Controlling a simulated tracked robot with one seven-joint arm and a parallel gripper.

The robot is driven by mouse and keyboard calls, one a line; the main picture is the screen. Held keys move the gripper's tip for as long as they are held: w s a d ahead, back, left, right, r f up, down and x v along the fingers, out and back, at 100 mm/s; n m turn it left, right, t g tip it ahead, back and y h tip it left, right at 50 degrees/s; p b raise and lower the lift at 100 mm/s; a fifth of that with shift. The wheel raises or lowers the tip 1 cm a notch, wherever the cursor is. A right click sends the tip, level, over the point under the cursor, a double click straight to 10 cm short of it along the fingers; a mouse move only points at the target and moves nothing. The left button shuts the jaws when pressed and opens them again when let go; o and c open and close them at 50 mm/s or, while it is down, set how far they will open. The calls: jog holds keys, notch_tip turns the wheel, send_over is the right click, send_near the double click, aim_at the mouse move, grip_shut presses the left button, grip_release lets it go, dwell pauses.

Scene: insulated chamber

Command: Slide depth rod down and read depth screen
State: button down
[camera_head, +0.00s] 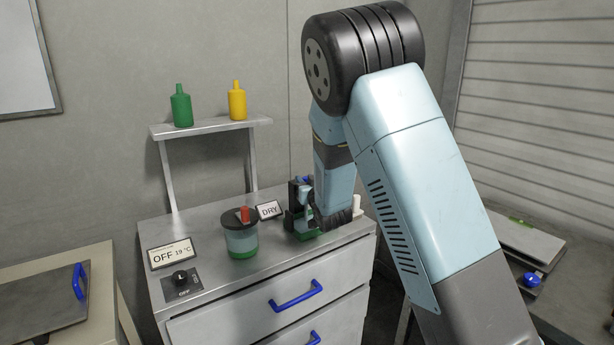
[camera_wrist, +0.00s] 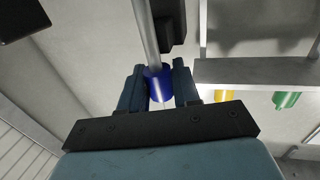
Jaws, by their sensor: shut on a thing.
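My gripper (camera_wrist: 159,78) is shut on a blue grip (camera_wrist: 158,87) on a grey metal rod (camera_wrist: 148,38), with one finger on each side. In the wrist view a dark block (camera_wrist: 172,25) stands beside the rod. In the head view a small dark upright device with a green base (camera_head: 296,224) stands at the right of the steel cabinet top, partly hidden by my arm. A sign reading DRY (camera_head: 269,209) stands just left of it. I cannot make out a depth reading.
A dark-lidded jar (camera_head: 241,238) with a red tab stands left of the device. A panel reading OFF 19 °C (camera_head: 171,254) and a knob (camera_head: 180,278) are at the cabinet's left. Green (camera_head: 181,107) and yellow (camera_head: 237,101) bottles stand on a raised shelf (camera_head: 209,127).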

jog(key=c, duration=0.9)
grip_release()
jog(key=shift+c, duration=0.2)
jog(key=v, duration=1.3)
jog(key=shift+s+d, duration=0.2)
jog(key=shift+s, duration=0.15)
jog(key=s+d+r+m+g+h, duration=0.2)
jog(key=s+d+r+g, duration=0.15)
jog(key=d, duration=0.35)
jog(key=s+d+r+m+g+h, duration=0.1)
jog(key=s+d+r+g+h, duration=0.1)
jog(key=s+d+r, duration=0.3)
jog(key=s+d+r+g+h, duration=0.1)
jog(key=s+d+r+g, duration=0.1)
jog(key=s, duration=0.9)
jog(key=s+d+r+g, duration=0.1)
jog(key=s+d+g, duration=0.3)
jog(key=s, duration=0.8)
jog(key=shift+s+d+r+m+h, duration=0.3)
jog(key=shift+d+r+m+h, duration=0.1)
jog(key=shift+d, duration=0.6)
